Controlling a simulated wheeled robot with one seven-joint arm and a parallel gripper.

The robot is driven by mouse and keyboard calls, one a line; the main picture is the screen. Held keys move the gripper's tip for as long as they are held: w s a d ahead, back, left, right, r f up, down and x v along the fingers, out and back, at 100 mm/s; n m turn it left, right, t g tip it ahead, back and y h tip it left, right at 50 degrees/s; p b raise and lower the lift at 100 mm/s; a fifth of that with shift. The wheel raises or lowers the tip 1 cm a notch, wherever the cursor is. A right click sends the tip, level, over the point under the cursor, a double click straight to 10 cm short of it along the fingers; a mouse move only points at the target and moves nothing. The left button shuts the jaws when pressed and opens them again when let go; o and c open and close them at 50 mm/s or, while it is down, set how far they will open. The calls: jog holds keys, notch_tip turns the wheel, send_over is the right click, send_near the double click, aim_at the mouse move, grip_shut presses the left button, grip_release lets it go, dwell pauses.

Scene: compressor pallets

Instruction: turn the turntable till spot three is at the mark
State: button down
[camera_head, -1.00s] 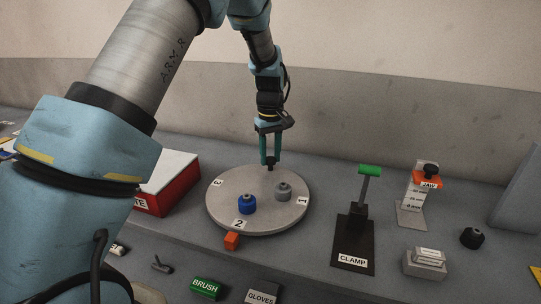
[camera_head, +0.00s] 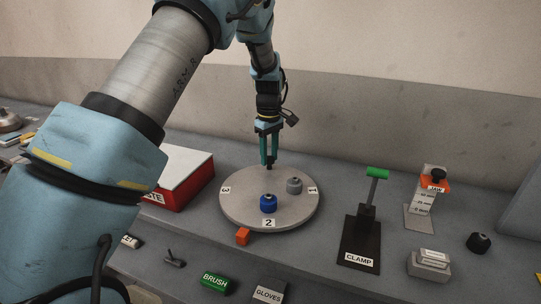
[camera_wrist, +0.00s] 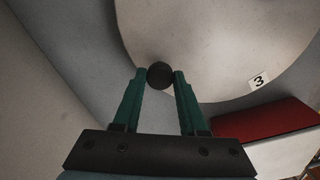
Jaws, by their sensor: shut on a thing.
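The round grey turntable (camera_head: 245,207) lies on the bench with labels 3 (camera_head: 226,189) at its left, 2 (camera_head: 268,223) at its front and 1 (camera_head: 312,190) at its right. The orange mark block (camera_head: 243,237) sits just outside the front rim, between labels 3 and 2 and nearer 2. A blue part (camera_head: 268,204) stands behind label 2, and a grey part (camera_head: 294,186) stands inward of label 1. My gripper (camera_head: 268,163) is shut on a dark knob (camera_wrist: 160,75) at the turntable's far rim. Label 3 also shows in the wrist view (camera_wrist: 259,81).
A red box with a white top (camera_head: 185,180) stands close left of the turntable. A clamp (camera_head: 360,240) with a green handle stands to the right. A green brush block (camera_head: 215,282) and a gloves block (camera_head: 269,292) lie in front.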

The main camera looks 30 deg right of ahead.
aim_at(235, 181)
jog(key=shift+w+a+n, duration=0.25)
jog(key=shift+a+n, duration=0.45)
jog(key=shift+n, duration=0.05)
jog(key=shift+w+a+n, duration=0.25)
jog(key=shift+a+n, duration=0.4)
jog(key=shift+n, duration=0.1)
jog(key=shift+a+n+p, duration=0.55)
jog(key=shift+a+n, duration=1.05)
jog(key=shift+n, duration=0.1)
jog(key=shift+s+a+r+n+p, duration=0.1)
jog(key=shift+s+a+n+p, duration=0.2)
jog(key=shift+a+n, duration=0.5)
jog(key=shift+s+a+n+p, duration=0.1)
jog(key=shift+a+n+p, duration=0.25)
jog(key=shift+a+n, duration=0.45)
jog(key=shift+s+a+n+p, duration=0.45)
jog(key=shift+a+n, duration=0.25)
jog(key=shift+n, duration=0.2)
jog(key=shift+s+a+n+p, duration=0.4)
jog(key=shift+a+n, duration=0.3)
jog(key=shift+n, duration=0.2)
jog(key=shift+a, duration=0.1)
jog(key=shift+c, duration=2.3)
grip_release()
notch_tip(235, 181, up, 11)
jog(key=b, duration=0.2)
jog(key=shift+f, duration=0.2)
